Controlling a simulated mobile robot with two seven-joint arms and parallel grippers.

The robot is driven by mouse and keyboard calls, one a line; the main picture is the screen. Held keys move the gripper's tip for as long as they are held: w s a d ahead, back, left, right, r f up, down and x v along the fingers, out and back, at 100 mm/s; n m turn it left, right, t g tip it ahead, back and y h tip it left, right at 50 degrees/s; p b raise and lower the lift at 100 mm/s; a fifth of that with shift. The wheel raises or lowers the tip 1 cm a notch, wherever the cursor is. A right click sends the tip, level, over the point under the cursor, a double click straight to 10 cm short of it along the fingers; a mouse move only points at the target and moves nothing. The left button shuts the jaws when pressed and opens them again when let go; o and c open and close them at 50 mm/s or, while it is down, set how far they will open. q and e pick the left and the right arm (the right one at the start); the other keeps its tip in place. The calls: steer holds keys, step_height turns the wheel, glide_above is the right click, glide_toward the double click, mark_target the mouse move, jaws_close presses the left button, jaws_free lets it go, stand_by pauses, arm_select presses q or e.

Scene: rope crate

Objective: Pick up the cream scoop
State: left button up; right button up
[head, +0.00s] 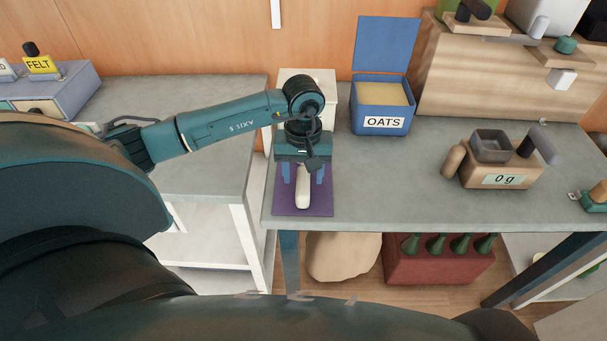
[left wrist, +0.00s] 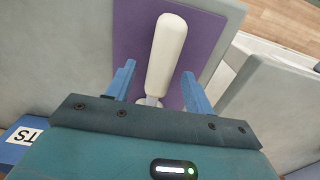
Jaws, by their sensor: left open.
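The cream scoop (head: 302,190) lies on a purple mat (head: 284,203) near the front left corner of the grey table. Its cream handle points toward the table's front edge. In the left wrist view the scoop's handle (left wrist: 166,50) runs between the two blue fingers. My left gripper (head: 304,174) is open above the mat, with one finger on each side of the handle. A gap shows between each finger and the handle. The scoop's far end is mostly hidden by the gripper. My right gripper is not in view.
A blue open box labelled OATS (head: 381,105) stands right of the gripper. A cream box (head: 322,80) is behind the arm. A scale (head: 497,175) reading 0 g stands further right. The table between the mat and the scale is clear. A sack (head: 342,256) and red crate (head: 440,268) sit below.

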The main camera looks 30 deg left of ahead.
arm_select(q)
steer(key=shift+f, duration=0.75)
steer(key=shift+c, duration=0.4)
jaws_close()
